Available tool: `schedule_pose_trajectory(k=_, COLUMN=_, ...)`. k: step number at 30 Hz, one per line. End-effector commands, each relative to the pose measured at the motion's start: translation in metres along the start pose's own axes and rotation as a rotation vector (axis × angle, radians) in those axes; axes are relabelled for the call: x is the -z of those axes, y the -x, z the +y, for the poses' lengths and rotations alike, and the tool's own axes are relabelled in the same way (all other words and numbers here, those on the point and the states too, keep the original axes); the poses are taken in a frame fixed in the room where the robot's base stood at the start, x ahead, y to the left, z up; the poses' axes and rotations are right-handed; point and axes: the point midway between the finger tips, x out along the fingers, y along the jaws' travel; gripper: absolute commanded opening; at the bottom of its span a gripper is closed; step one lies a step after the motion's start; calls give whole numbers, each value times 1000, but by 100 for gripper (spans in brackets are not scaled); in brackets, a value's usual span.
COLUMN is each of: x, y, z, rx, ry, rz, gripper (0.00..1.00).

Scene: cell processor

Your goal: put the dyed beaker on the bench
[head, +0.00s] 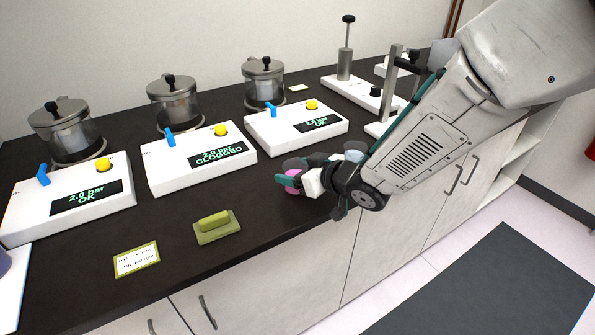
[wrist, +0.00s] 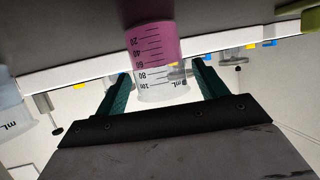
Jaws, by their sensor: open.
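The dyed beaker (head: 292,184) is a clear graduated beaker with pink liquid in its lower part. In the head view it is at the front of the dark bench top (head: 190,275), partly hidden by my gripper (head: 299,176). In the wrist view, which is upside down, the beaker (wrist: 152,50) appears upright with its base at the bench surface (wrist: 60,35). My open gripper (wrist: 160,76) has one green finger on each side of it, with small gaps showing. I see no finger pressed on the glass.
Another beaker with pale bluish contents (head: 354,156) stands close by, partly behind my arm; it also shows in the wrist view (wrist: 12,115). White pressure units (head: 200,160) line the bench behind. A green block (head: 214,226) and a label card (head: 136,260) lie left.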

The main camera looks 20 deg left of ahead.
Motion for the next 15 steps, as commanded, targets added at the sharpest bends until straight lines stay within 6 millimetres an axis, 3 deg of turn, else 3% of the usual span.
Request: schedule_pose_trajectory(k=15, x=0, y=98, z=0, rx=-3, ry=0, rz=2, gripper=72)
